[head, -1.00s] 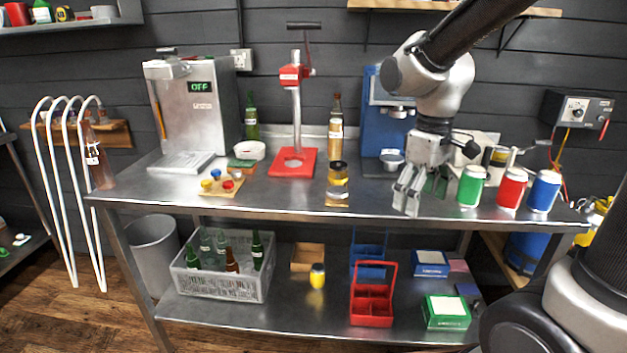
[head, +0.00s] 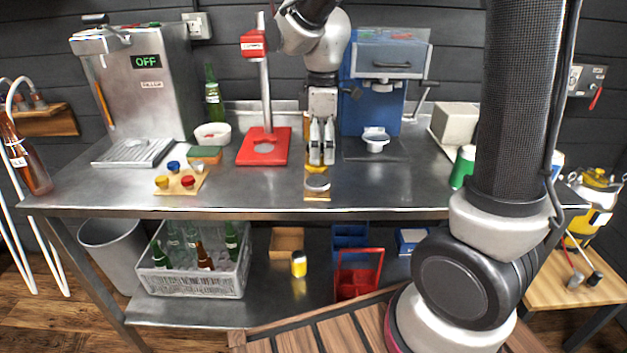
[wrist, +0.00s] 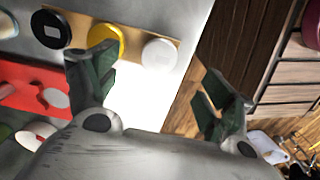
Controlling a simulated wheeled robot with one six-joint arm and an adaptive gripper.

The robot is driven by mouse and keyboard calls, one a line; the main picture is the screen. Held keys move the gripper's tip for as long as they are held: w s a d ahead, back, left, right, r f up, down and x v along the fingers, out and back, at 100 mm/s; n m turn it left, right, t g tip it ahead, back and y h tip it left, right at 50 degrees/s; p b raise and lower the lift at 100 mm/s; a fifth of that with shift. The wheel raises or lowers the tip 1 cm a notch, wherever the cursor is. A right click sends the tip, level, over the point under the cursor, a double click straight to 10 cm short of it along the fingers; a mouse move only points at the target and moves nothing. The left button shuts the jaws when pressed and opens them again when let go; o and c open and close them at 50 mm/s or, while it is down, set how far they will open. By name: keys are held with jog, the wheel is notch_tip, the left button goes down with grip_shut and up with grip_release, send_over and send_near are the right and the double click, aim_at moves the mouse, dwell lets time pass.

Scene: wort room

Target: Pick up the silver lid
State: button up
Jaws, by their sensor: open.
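The silver lid (head: 317,182) is a flat round disc at the front end of a small wooden board (head: 317,196), close to the bench's front edge. A yellow lid (head: 316,168) lies just behind it, partly covered by my fingers. My gripper (head: 321,158) is open and empty, pointing down over the board's rear part. In the wrist view, the silver lid (wrist: 160,53) shows beyond and between the spread fingers, beside the yellow lid (wrist: 105,42) and a black lid (wrist: 51,29). I see no contact with the silver lid.
A red press (head: 263,145) stands left of my gripper and a blue machine (head: 372,115) behind right. A board with coloured caps (head: 180,182) lies to the left. A green can (head: 462,168) is at right, partly behind my arm. Bench between is clear.

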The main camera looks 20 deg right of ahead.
aim_at(321, 181)
notch_tip(321, 181, down, 8)
jog(key=shift+r, duration=0.1)
jog(key=c, duration=0.7)
